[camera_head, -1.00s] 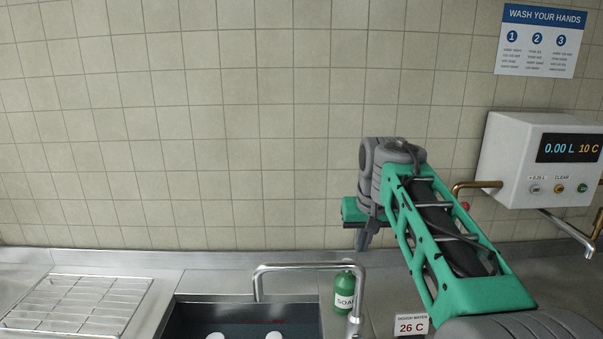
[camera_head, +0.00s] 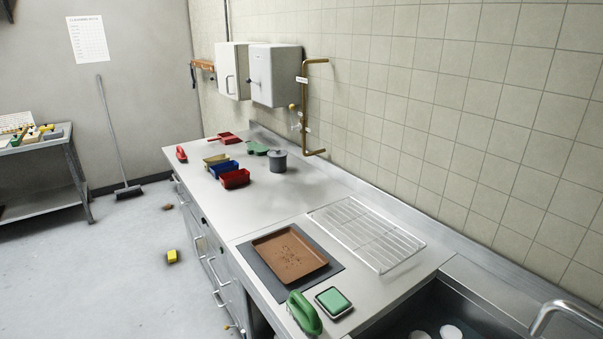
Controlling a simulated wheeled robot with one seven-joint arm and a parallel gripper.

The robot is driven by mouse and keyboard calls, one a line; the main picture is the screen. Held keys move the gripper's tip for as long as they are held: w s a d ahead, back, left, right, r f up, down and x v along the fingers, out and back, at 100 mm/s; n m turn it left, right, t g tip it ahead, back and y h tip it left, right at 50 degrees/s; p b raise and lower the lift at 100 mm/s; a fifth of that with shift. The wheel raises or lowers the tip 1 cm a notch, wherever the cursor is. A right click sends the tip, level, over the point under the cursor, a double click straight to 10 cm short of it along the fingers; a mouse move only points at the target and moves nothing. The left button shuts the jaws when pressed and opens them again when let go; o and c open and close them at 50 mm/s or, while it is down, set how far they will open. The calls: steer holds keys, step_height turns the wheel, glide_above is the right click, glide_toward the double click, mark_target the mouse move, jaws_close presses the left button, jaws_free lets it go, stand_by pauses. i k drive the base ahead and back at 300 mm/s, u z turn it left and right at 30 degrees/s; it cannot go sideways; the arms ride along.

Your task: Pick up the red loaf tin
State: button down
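The red loaf tin (camera_head: 235,179) stands on the steel counter in the left half of the head view. It is the nearest of a close group, with a blue tin (camera_head: 223,169) and a yellowish tin (camera_head: 215,160) just behind it. I cannot tell whether the red and blue tins touch. My gripper and arm are not in view, so I cannot see where the gripper is relative to the tin.
A grey lidded pot (camera_head: 278,161) stands right of the tins, with a green item (camera_head: 255,148) and red items (camera_head: 181,153) nearby. Nearer are a brown baking tray (camera_head: 290,254), a wire rack (camera_head: 367,235) and a green-handled item (camera_head: 304,313). Counter between tins and tray is clear.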

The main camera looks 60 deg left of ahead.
mark_target(235, 179)
steer(key=z, duration=0.35)
steer(key=k, duration=0.35)
steer(key=u, duration=3.15)
steer(key=i, duration=1.2)
steer(key=u, duration=0.95)
steer(key=i, duration=2.4)
steer(key=z, duration=0.5)
steer(key=i, duration=1.2)
steer(key=z, duration=1.65)
steer(key=i, duration=0.9)
steer(key=z, duration=0.75)
steer(key=i, duration=0.4)
steer(key=u, duration=0.1)
